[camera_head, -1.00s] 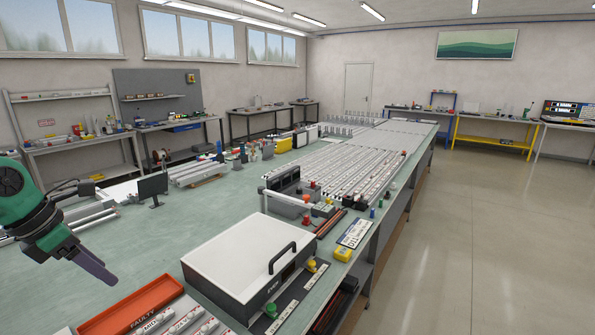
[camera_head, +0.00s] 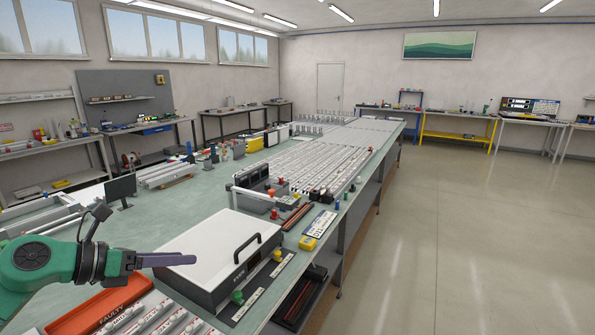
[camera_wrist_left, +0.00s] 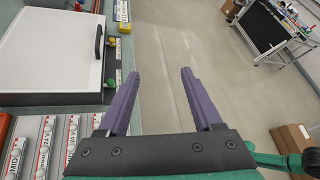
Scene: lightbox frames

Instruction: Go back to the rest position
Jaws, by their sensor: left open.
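My left gripper (camera_head: 165,260) comes in from the lower left of the head view on a green arm, its purple fingers pointing right. It is above the bench, in front of the white-lidded box (camera_head: 215,250). In the left wrist view the two purple fingers of the gripper (camera_wrist_left: 158,90) stand apart with nothing between them. Grey floor shows between and beyond them, past the bench edge. The lid of the white box also shows there at the upper left (camera_wrist_left: 50,50). My right gripper is in neither view.
A red-orange tray (camera_head: 75,318) marked FAULTY lies at the near left, with labelled white tubes (camera_head: 155,318) beside it. A small dark monitor (camera_head: 120,188) stands behind the arm. Rows of white rails (camera_head: 310,165) cover the far bench. The floor (camera_head: 460,240) at the right is clear.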

